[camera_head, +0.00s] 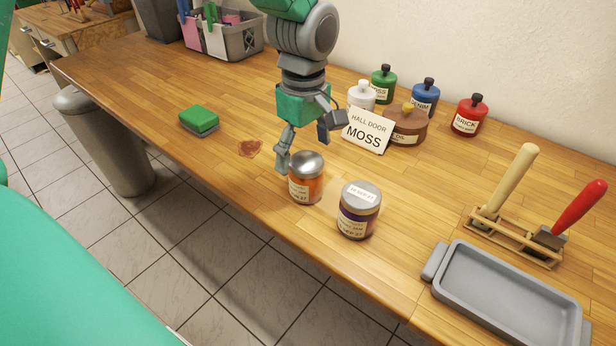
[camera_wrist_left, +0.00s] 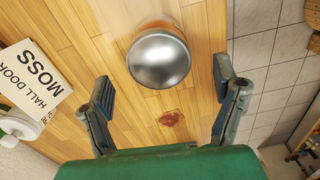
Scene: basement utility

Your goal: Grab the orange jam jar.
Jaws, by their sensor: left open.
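The orange jam jar (camera_head: 306,188) stands upright near the front edge of the wooden bench, with a silver domed lid and a pale label. In the left wrist view its lid (camera_wrist_left: 158,60) shows from above, just beyond the fingertips and between their lines. My left gripper (camera_head: 308,150) is open above and behind the jar, one finger beside its left side. In the left wrist view the open gripper (camera_wrist_left: 166,96) has nothing between its fingers. A second jar (camera_head: 358,212), dark purple with a grey lid, stands to the right of the orange one. My right gripper is not seen.
A grey tray (camera_head: 437,267) and a wooden tool rack (camera_head: 512,242) stand at right. A "HALL DOOR MOSS" card (camera_head: 366,131) and several paint bottles, including a red one (camera_head: 469,117), stand behind. A green sponge (camera_head: 199,119) and a brown stain (camera_head: 249,148) lie left.

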